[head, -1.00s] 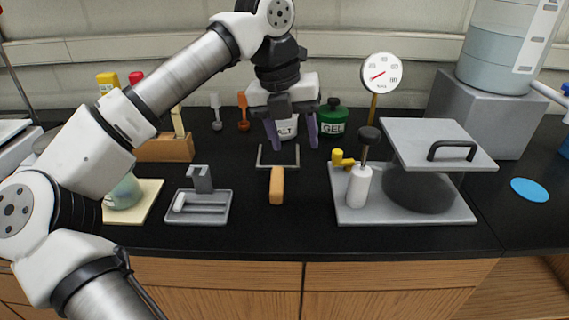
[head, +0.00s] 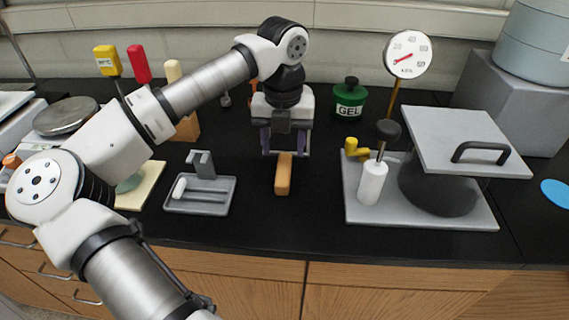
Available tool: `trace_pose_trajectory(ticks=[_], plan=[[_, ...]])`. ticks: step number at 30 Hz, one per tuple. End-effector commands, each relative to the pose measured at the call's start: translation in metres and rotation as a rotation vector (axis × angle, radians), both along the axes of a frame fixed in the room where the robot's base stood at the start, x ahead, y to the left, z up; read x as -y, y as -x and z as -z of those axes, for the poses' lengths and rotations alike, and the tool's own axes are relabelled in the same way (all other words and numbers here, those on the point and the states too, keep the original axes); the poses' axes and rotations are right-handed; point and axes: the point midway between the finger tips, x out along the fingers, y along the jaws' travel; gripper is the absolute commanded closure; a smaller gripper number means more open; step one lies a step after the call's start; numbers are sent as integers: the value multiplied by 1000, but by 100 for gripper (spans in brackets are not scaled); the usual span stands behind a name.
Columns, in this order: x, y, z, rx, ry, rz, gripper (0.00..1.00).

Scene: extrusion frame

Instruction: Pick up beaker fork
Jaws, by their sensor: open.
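The beaker fork lies on the black bench top, its orange-brown handle (head: 283,175) pointing toward the front edge. Its metal prong end is mostly hidden behind and between my gripper's fingers. My gripper (head: 285,150) points down at the back end of the handle, its purple-grey fingers apart, one on each side. It holds nothing. I cannot tell how far the fingertips are above the bench.
A grey tray (head: 212,207) with a small block stands left of the fork. A grey plate (head: 480,217) carrying a white bottle (head: 372,183) and a lidded dark pot stands right. A green GEL jar (head: 349,103) is behind. The bench in front of the fork is clear.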

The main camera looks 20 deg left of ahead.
Motion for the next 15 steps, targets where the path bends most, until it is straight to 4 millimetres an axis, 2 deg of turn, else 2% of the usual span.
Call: trace_pose_trajectory(ticks=[5, 9, 15], plan=[[2, 0, 18, -2, 4, 1, 47], [3, 0, 40, -1, 2, 1, 47], [3, 0, 52, 0, 0, 0, 47]])
